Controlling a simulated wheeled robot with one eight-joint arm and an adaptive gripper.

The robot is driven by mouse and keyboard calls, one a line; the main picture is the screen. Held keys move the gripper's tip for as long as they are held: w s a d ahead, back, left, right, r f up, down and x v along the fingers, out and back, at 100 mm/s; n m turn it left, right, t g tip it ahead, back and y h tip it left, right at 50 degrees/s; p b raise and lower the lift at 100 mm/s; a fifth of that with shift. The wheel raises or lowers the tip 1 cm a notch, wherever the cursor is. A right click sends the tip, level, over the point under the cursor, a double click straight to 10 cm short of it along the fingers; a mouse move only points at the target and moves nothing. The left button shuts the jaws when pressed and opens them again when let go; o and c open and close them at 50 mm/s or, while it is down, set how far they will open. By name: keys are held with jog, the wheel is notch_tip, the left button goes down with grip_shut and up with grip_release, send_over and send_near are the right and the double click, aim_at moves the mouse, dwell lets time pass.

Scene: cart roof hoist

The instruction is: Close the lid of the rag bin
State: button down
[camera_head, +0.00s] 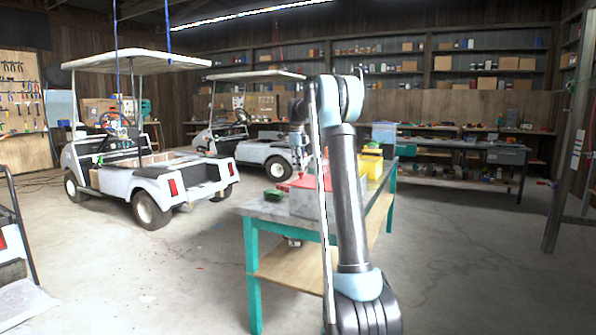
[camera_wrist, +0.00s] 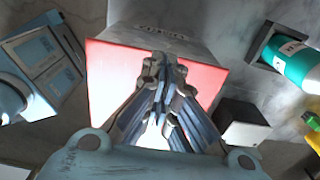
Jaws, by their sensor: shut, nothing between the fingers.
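The rag bin (camera_head: 305,205) is a light grey box on the near part of the workbench, partly hidden behind my arm. Its red lid (camera_head: 304,181) lies across its top in the head view. In the wrist view the red lid (camera_wrist: 108,78) fills the middle, with the grey lettered wall of the bin (camera_wrist: 165,22) above it. The lid looks down over the bin, but I cannot tell whether it sits fully flush. My gripper (camera_wrist: 163,108) is shut and empty, pointing down over the lid; whether the fingertips touch it is unclear.
On the workbench (camera_head: 262,208) are a green item (camera_head: 274,195) left of the bin and a yellow bin (camera_head: 371,166) behind. The wrist view shows a teal bottle (camera_wrist: 298,62), a dark block (camera_wrist: 240,122) and blue-grey boxes (camera_wrist: 45,60) nearby. A white cart (camera_head: 145,180) stands left.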

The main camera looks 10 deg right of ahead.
notch_tip(320, 180, up, 3)
jog(key=shift+d+f, duration=0.1)
jog(key=w+a+r, duration=0.4)
jog(key=a+r, duration=0.2)
jog(key=r, duration=0.1)
jog(key=s+d+f+n, duration=0.1)
jog(key=s+d+n, duration=0.25)
jog(key=s, duration=0.75)
jog(key=s+d+f+n+t, duration=0.15)
jog(key=s+n, duration=0.35)
jog(key=s, duration=0.6)
jog(key=s+d+f+n, duration=0.25)
jog(key=s+n, duration=0.25)
jog(key=s, duration=0.6)
jog(key=s+d+f+n, duration=0.3)
jog(key=s+f+n, duration=0.8)
jog(key=s+f, duration=1.6)
jog(key=shift+s+f+t, duration=0.15)
jog(key=shift+s+t, duration=0.3)
jog(key=shift+s, duration=0.25)
jog(key=shift+d, duration=0.1)
